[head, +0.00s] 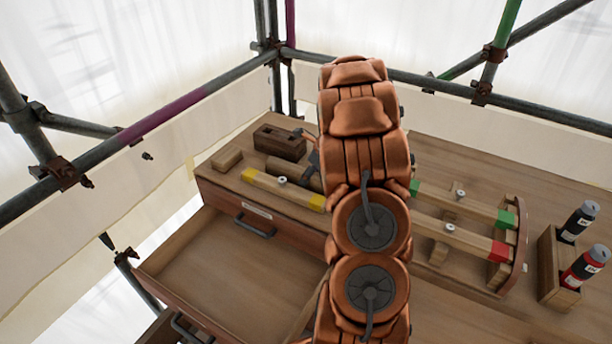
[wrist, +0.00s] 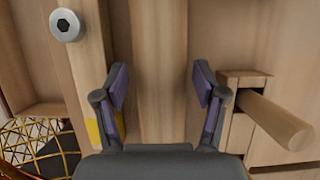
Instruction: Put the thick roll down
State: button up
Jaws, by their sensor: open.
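The thick roll (head: 293,172) appears as a brown wooden cylinder lying on the bench top, between a dark slotted block and a yellow-ended bar. Its right end is hidden behind my copper arm. In the wrist view a broad wooden piece (wrist: 160,60), which looks like this roll, runs lengthwise between my jaws. My gripper (wrist: 158,90) is open, with one purple-padded finger on each side of it and visible gaps. In the head view the gripper is mostly hidden by my arm.
The yellow-ended bar (head: 270,185) with a bolt (wrist: 67,25) lies beside the left finger. A dark block (head: 280,142) and a light dowel (wrist: 275,120) are close on the other side. An open, empty drawer (head: 230,265) is in front. Bottles (head: 580,222) stand right.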

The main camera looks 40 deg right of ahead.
jog(key=shift+x, duration=0.75)
jog(key=shift+c, duration=0.3)
jog(key=c, duration=1.3)
